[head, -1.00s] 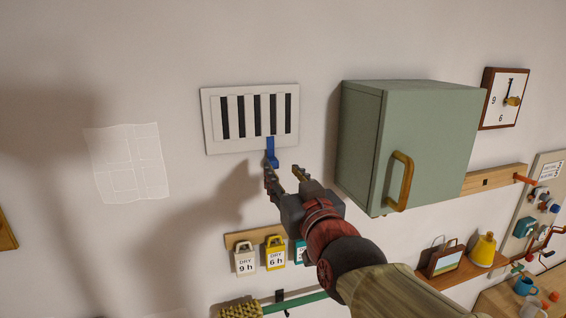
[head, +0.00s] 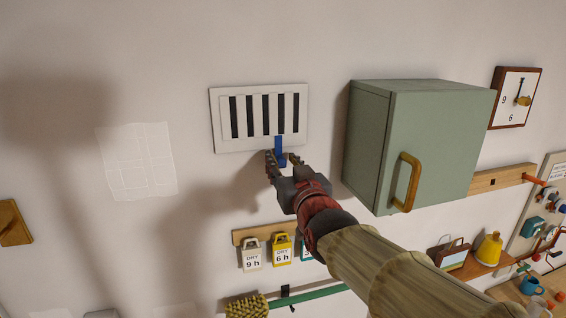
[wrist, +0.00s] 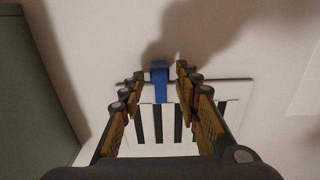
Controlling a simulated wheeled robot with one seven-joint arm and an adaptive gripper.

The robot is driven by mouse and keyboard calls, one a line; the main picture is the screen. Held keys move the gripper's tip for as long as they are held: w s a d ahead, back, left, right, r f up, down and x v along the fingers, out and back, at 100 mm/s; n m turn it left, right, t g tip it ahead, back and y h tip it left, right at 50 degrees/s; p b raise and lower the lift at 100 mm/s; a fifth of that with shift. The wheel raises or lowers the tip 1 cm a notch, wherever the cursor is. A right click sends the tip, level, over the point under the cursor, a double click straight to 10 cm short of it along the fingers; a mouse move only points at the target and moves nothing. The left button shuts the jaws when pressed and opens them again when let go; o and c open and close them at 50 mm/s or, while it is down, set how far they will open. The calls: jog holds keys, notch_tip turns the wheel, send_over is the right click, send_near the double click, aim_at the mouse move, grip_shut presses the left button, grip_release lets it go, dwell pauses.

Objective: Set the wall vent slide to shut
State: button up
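The wall vent (head: 220,120) is a white plate with several dark open slots, high on the wall. Its blue slide tab (head: 279,146) hangs at the lower edge, right of the middle. My gripper (head: 281,160) is at the tab, with its fingers around it in the head view. In the wrist view, the blue tab (wrist: 160,72) stands between the two open fingertips (wrist: 160,75), with a gap on both sides. The vent (wrist: 215,92) also shows there, behind the fingers, with dark slots between white bars.
A green cabinet (head: 431,140) with a wooden handle is on the wall close to the right of the vent; its side (wrist: 30,95) fills the wrist view's left. Hanging tags (head: 282,249) are below. Bare wall lies left of the vent.

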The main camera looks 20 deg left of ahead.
grip_shut()
dwell(0.7)
